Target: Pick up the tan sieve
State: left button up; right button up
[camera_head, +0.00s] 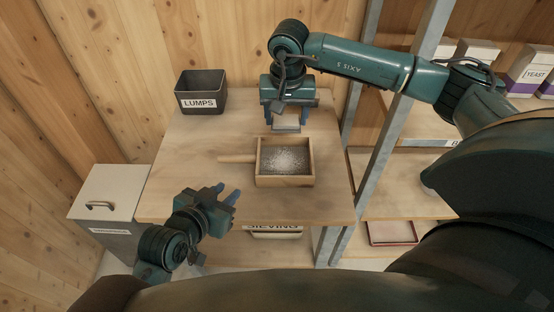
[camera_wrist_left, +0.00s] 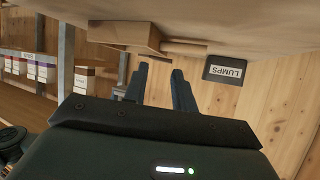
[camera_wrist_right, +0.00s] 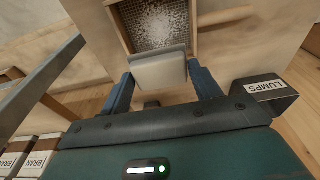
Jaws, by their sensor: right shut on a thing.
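The tan sieve (camera_head: 285,183) lies on the wooden table, a square wooden frame with a mesh, white powder on it, and a handle pointing left. It also shows in the right wrist view (camera_wrist_right: 198,38) and, edge-on, in the left wrist view (camera_wrist_left: 125,33). My right gripper (camera_head: 286,124) is just behind the sieve, shut on a pale grey-white block-like object (camera_wrist_right: 159,71); whether this touches the sieve I cannot tell. My left gripper (camera_head: 229,193) is open and empty near the table's front left, in front of the handle.
A dark bin labelled LUMPS (camera_head: 201,93) stands at the table's back left. A grey lidded box (camera_head: 109,198) stands left of the table. A metal-post shelf (camera_head: 400,155) with cartons (camera_head: 528,68) is at the right. The table (camera_head: 170,190) is clear around the handle.

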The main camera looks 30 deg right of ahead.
pick_arm(q)
jog(key=d+r+m+g+y, duration=0.1)
jog(key=d+r+m+g, duration=0.2)
jog(key=d+m, duration=0.5)
jog(key=m+t+y, duration=0.1)
jog(key=m+y, duration=0.4)
send_near(234, 158)
jog(key=x, duration=0.4)
jog(key=shift+w+d+f, duration=0.1)
jog(key=shift+f, duration=0.2)
jog(key=shift+x, duration=1.8)
jog(key=shift+w+d+f, duration=0.3)
jog(key=shift+w+f, duration=0.05)
jog(key=shift+f, duration=0.2)
grip_shut()
